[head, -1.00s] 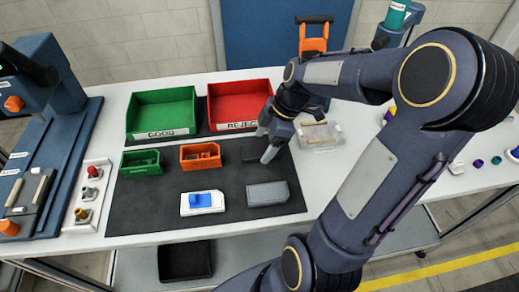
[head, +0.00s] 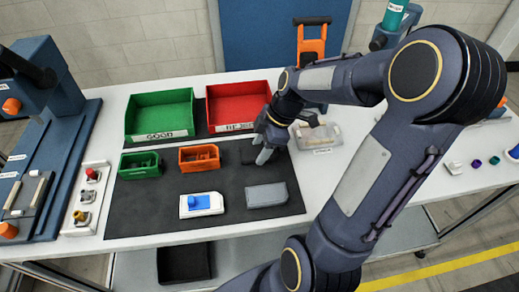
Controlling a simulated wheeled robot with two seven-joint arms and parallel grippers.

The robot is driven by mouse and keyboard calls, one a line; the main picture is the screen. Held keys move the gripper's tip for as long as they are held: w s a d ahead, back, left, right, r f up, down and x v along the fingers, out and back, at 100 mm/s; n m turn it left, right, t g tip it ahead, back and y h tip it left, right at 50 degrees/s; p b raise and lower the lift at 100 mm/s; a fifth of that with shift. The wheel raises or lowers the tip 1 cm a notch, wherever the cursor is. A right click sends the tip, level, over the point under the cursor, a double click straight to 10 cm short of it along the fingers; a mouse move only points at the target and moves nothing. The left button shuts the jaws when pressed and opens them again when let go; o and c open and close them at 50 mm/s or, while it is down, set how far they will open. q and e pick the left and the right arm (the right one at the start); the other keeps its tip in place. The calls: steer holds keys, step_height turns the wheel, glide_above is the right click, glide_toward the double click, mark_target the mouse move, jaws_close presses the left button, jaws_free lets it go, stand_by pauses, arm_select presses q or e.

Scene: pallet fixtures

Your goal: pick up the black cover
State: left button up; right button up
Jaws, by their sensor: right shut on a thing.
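The black cover (head: 248,155) is a dark piece on the black mat, right of the orange bin, and hard to tell from the mat. My right gripper (head: 262,156) points down over the mat beside the red bin. Its fingers are close together and shut on the cover, which they and the wrist partly hide. I cannot tell whether the cover is clear of the mat. My left gripper is not in view.
A grey box (head: 266,195) and a white case with a blue part (head: 201,204) lie at the front of the mat. A small green bin (head: 140,163), an orange bin (head: 199,157), a large green GOOD bin (head: 158,137) and a red REJECT bin (head: 237,127) stand behind. A clear tray (head: 322,140) is at right.

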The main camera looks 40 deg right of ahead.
steer(key=shift+r, duration=0.15)
steer(key=shift+r, duration=0.25)
step_height(320, 180, up, 2)
steer(key=shift+r, duration=0.1)
steer(key=s+r+b, duration=0.1)
steer(key=s+r, duration=0.9)
steer(key=s, duration=0.4)
steer(key=shift+d, duration=0.1)
